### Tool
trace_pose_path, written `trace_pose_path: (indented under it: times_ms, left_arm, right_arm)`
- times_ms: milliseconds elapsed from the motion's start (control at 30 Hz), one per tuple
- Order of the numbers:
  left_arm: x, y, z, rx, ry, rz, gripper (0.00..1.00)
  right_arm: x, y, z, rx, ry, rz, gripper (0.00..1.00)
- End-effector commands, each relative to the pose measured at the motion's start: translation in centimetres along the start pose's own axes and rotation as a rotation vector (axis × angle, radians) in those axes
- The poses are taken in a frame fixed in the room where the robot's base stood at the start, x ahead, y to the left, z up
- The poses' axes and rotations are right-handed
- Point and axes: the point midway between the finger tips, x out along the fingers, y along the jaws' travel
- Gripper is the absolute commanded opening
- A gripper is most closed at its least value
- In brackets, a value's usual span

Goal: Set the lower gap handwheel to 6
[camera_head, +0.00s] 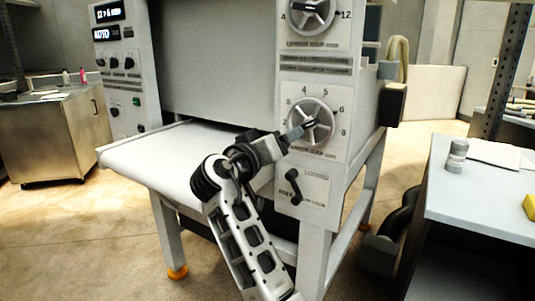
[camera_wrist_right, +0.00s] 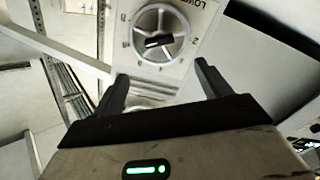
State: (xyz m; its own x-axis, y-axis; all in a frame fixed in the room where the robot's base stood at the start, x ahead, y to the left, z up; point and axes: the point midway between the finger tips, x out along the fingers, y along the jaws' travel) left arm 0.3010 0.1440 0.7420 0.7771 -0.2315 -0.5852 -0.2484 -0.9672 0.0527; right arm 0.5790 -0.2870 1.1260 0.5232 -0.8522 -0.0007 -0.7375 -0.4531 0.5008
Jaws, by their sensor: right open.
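The lower gap handwheel (camera_head: 324,138) is a silver spoked wheel with a black bar across its hub, on the machine's white front panel. Dial numbers around it include 4, 6 and 8. The black bar slants up to the right; I cannot tell its exact setting. The wheel also shows in the right wrist view (camera_wrist_right: 139,20), ahead of the fingers. My left gripper is out of view.
A similar upper handwheel (camera_head: 312,15) sits above. A black lock lever (camera_head: 293,187) is below the lower wheel. A white infeed table (camera_head: 150,160) extends left of the panel. A side table (camera_head: 480,195) with a grey canister (camera_head: 456,155) stands at right.

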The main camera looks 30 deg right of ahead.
Motion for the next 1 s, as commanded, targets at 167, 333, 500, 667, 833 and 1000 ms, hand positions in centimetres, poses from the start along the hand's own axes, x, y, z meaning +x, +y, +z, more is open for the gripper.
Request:
trace_pose_path:
  times_ms: [167, 333, 500, 667, 833, 1000]
  left_arm:
    - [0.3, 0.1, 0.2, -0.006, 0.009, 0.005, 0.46]
    - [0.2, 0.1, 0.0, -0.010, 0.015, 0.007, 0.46]
    - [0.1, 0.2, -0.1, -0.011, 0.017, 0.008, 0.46]
    - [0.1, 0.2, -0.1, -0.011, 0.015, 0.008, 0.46]
    - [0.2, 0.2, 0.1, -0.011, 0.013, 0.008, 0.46]
    - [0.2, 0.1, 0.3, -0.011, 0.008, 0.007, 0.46]
  right_arm:
    - [-2.8, -0.1, 0.1, 0.000, -0.001, -0.002, 0.76]
    - [-3.8, 0.0, 0.0, 0.000, -0.001, 0.000, 0.76]
    - [-3.9, 0.0, 0.0, -0.001, -0.001, 0.000, 0.76]
    - [-3.9, 0.0, 0.0, -0.001, -0.001, 0.000, 0.76]
    - [-3.9, 0.0, 0.0, -0.001, -0.001, 0.001, 0.76]
    - [-3.8, 0.0, 0.0, -0.001, -0.001, 0.001, 0.76]
